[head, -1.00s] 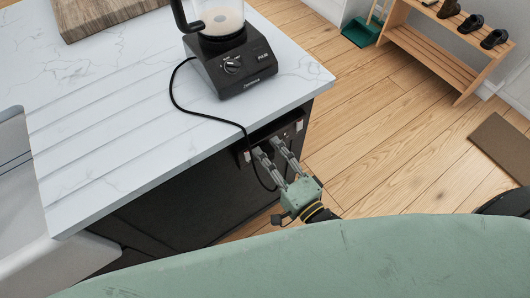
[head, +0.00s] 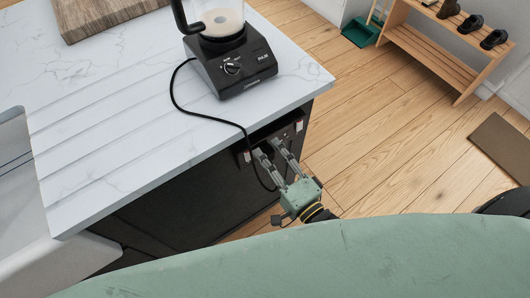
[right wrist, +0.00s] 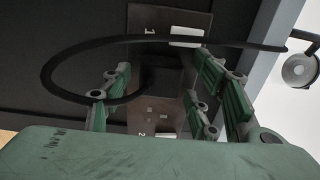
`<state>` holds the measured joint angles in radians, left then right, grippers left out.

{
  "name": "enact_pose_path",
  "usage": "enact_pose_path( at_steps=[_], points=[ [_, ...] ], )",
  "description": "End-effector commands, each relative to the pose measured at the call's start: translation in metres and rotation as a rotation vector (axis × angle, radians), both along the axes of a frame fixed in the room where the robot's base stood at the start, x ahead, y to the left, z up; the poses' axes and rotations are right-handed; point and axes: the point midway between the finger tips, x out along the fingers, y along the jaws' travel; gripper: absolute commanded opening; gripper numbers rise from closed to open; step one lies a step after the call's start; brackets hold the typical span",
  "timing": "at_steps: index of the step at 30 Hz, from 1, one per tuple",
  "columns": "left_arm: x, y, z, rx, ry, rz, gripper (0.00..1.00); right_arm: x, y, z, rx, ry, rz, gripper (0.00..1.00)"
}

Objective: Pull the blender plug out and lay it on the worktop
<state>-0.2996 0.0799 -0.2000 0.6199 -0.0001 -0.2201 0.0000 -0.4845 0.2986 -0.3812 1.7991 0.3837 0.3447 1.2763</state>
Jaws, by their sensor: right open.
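The blender (head: 235,68) stands on the white worktop (head: 125,110). Its black cord (head: 205,117) runs over the worktop edge to a socket panel (head: 299,126) on the dark cabinet side. In the right wrist view the cord (right wrist: 48,75) loops left and back to a dark shape between my fingers, seemingly the plug (right wrist: 158,78), at the panel. My right gripper (head: 268,148) is open at the panel, with its fingers (right wrist: 163,70) on either side of that shape; contact cannot be told. My left gripper is not in view.
The panel shows sockets marked 1 and 2 with white switches (right wrist: 187,36). A wooden board (head: 100,15) lies at the back of the worktop and a sink (head: 20,200) is at left. The worktop's front left part is clear. A shoe rack (head: 440,50) stands on the floor.

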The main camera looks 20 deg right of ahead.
Motion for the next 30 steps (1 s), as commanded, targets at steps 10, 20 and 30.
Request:
enact_pose_path(
  at_steps=[10,20,30],
  points=[
    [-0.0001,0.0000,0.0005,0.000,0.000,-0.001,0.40,0.0001,0.0000,0.0002,0.000,-0.001,0.000,0.43],
    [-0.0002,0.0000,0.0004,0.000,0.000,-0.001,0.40,0.0002,0.0001,-0.0005,0.000,0.001,0.000,0.14],
    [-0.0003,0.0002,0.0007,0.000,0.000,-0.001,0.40,0.0000,-0.0002,-0.0004,-0.001,0.001,0.000,0.00]
  ],
)
